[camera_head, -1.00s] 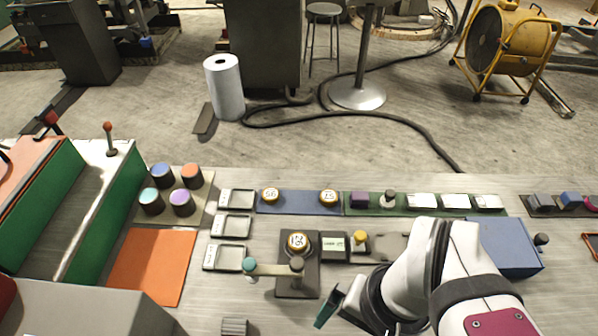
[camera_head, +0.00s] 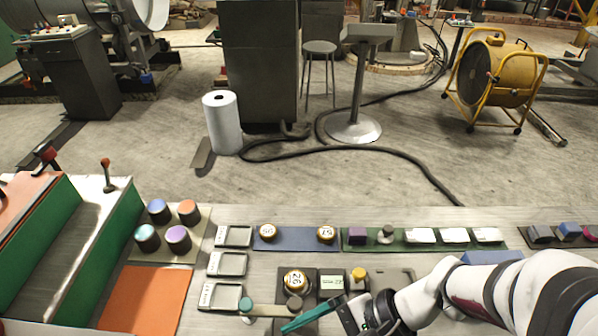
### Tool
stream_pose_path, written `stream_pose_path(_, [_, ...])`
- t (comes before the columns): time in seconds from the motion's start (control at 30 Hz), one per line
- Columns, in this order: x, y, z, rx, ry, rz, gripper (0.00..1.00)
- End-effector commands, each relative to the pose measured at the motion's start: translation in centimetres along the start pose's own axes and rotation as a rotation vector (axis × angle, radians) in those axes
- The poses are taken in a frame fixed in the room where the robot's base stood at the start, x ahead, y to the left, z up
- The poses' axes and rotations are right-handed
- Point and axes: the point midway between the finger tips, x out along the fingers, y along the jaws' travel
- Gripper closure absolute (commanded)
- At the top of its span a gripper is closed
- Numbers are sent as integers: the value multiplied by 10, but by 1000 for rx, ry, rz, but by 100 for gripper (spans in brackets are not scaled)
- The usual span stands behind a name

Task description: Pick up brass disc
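Three round discs with brass-coloured rims and pale numbered faces are in view. One disc (camera_head: 295,281) sits on a dark grey plate in the middle of the bench. A second disc (camera_head: 267,231) and a third disc (camera_head: 326,233) sit at the left and right ends of a blue strip (camera_head: 297,240). My gripper (camera_head: 290,327) is low in the picture, just below the middle disc and apart from it in the picture. One teal finger shows, pointing left.
A lever with teal and dark knobs (camera_head: 246,304) lies close left of my gripper. A small display (camera_head: 332,282) and yellow knob (camera_head: 358,274) stand right of the middle disc. Several coloured cylinders (camera_head: 178,239), an orange mat (camera_head: 145,299) and open trays (camera_head: 228,264) lie left.

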Motion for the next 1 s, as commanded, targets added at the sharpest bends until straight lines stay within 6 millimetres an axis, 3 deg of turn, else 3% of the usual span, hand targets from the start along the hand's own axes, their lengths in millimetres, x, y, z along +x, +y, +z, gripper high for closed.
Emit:
stream_pose_path(0.13, [4,-37,-73,438,-179,-446,3])
stream_pose_path(0.2, [2,-38,-113,612,-194,-620,3])
stream_pose_path(0.33, [2,-25,-164,826,-177,-809,3])
stream_pose_path(0.47, [9,-23,-180,891,-165,-859,3])
stream_pose_path(0.8, [61,-78,-195,888,-163,-856,3])
stream_pose_path(1.0, [74,-94,-200,889,-163,-858,3])
